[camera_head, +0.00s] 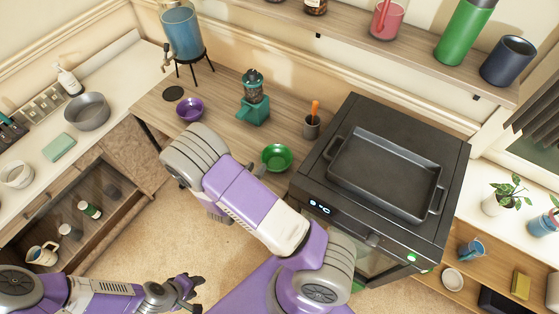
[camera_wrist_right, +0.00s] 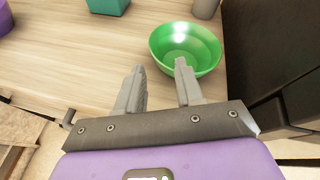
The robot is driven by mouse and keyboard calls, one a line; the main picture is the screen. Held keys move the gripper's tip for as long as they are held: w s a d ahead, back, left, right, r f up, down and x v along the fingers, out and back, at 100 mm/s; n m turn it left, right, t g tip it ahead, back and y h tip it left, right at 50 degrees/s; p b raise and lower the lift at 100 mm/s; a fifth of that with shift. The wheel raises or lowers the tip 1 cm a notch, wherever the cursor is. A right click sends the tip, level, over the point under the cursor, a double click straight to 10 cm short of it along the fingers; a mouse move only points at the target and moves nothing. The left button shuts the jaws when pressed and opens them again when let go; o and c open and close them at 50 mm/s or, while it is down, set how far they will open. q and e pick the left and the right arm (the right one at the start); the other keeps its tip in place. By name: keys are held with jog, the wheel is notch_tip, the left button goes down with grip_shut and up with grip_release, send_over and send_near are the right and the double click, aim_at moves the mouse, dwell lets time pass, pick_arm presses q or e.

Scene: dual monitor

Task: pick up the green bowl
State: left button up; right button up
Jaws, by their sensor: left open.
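The green bowl (camera_head: 277,157) sits upright on the wooden counter, just left of the black oven. It also shows in the right wrist view (camera_wrist_right: 186,48), at the upper middle. My right gripper (camera_wrist_right: 160,78) is open and empty, its two grey fingers apart. The right fingertip overlaps the near rim of the bowl in that view; I cannot tell whether it touches. In the head view my right arm hides most of this gripper. My left gripper (camera_head: 190,288) is open and empty, low over the floor area, far from the bowl.
A purple bowl (camera_head: 189,109), a teal grinder (camera_head: 254,104) and a grey cup with an orange-handled tool (camera_head: 312,126) stand on the counter. The black oven (camera_head: 333,183) bears a dark roasting pan (camera_head: 387,175) and rises beside the bowl. Bare counter lies left of the bowl.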

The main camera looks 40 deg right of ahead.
aim_at(266, 152)
jog(key=shift+w+n+t, duration=0.3)
jog(key=shift+n, duration=0.1)
jog(key=shift+w+d+f, duration=0.1)
jog(key=shift+w+d, duration=0.1)
jog(key=shift+d, duration=0.15)
jog(key=x, duration=0.6)
jog(key=shift+w+d+f+b, duration=0.15)
jog(key=shift+d+b, duration=0.05)
jog(key=shift+b, duration=0.1)
jog(key=c, duration=0.7)
jog(key=shift+a, duration=0.1)
